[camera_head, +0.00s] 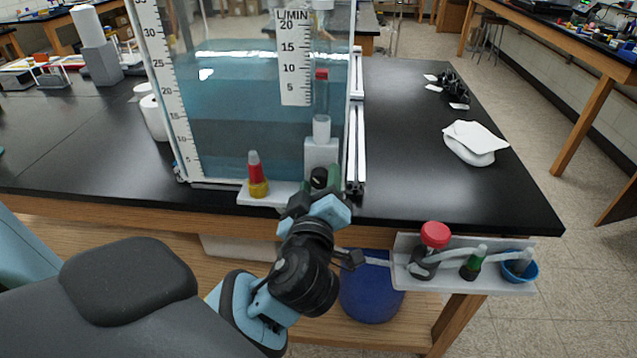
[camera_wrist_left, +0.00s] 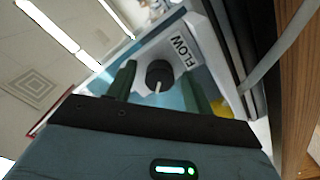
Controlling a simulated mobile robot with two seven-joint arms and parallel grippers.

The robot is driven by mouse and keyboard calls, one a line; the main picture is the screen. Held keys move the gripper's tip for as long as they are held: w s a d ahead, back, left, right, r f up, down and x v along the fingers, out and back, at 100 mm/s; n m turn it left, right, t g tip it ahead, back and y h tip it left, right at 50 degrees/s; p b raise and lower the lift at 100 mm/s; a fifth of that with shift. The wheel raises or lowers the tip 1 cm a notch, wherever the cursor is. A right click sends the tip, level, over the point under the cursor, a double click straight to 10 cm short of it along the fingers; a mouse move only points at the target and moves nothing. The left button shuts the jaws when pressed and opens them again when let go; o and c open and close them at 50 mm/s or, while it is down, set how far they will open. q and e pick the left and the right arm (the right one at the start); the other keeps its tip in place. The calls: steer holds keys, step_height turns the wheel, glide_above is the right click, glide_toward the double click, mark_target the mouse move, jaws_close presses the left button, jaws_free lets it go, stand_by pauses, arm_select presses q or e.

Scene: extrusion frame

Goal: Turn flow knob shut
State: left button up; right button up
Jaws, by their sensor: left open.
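The flow knob (camera_wrist_left: 160,74) is a small black round knob with a white pointer line, beside a white label reading FLOW. In the head view the knob (camera_head: 319,177) shows small at the foot of the flow meter (camera_head: 321,125). The meter's clear tube has a red piece near its top, about level with the 10 mark. My left gripper (camera_wrist_left: 158,88) is open, its green fingers on either side of the knob in the wrist view. I cannot tell whether they touch it. In the head view this gripper (camera_head: 317,186) partly hides the knob's surroundings. My right gripper is not in view.
A water tank (camera_head: 230,110) stands behind the knob. A red-and-yellow fitting (camera_head: 257,175) is just left of my gripper. A white shelf (camera_head: 500,288) with a red knob (camera_head: 435,234) and tubing hangs off the table's front edge. The tabletop (camera_head: 430,180) right of the tank is mostly clear.

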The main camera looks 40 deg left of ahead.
arm_select(q)
steer(key=c, duration=1)
